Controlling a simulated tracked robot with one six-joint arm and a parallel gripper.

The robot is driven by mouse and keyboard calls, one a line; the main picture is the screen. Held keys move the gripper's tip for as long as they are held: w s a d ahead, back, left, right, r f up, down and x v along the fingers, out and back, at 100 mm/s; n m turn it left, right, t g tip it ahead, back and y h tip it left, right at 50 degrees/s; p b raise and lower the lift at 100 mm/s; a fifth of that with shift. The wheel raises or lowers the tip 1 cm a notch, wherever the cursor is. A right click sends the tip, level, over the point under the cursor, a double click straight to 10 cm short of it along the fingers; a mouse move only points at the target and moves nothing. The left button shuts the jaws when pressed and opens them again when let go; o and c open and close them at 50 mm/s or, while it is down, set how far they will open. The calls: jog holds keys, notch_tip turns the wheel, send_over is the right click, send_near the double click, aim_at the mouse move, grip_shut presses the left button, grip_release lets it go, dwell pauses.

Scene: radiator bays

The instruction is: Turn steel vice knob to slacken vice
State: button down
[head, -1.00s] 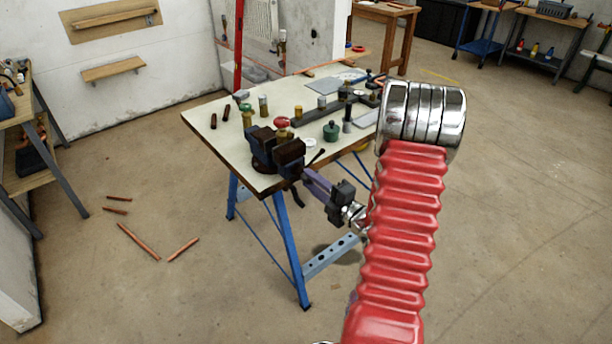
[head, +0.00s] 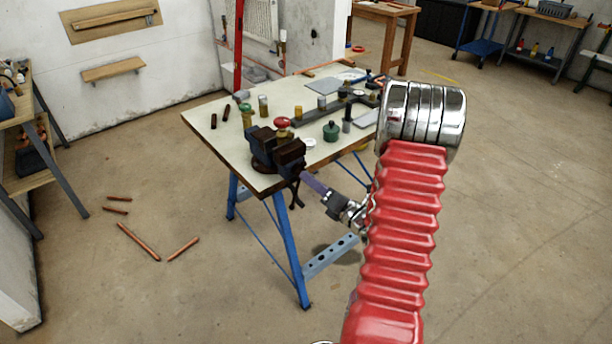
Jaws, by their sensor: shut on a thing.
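The dark vice (head: 277,150) is mounted at the near corner of the workbench, with brownish jaw blocks on top. Its steel knob is at the front, mostly hidden by my gripper; a dark handle bar (head: 296,194) hangs there, pointing down. My gripper (head: 304,176) reaches in from the lower right with its purple fingers at the vice's front end. The fingers are seen nearly edge-on and are shut on the knob. The contact itself is too small to see clearly.
The workbench (head: 215,152) carries a red-topped valve (head: 282,127), a green-topped valve (head: 247,115) and a green round part (head: 331,131) close behind the vice. Copper pipes (head: 138,241) lie on the floor at left. The floor in front is otherwise clear.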

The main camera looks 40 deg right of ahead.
jog(key=n, duration=0.4)
jog(key=shift+w+r+n, duration=0.15)
jog(key=shift+n, duration=0.25)
jog(key=c, duration=1.6)
grip_release()
jog(key=shift+c, duration=0.2)
jog(key=s, duration=0.7)
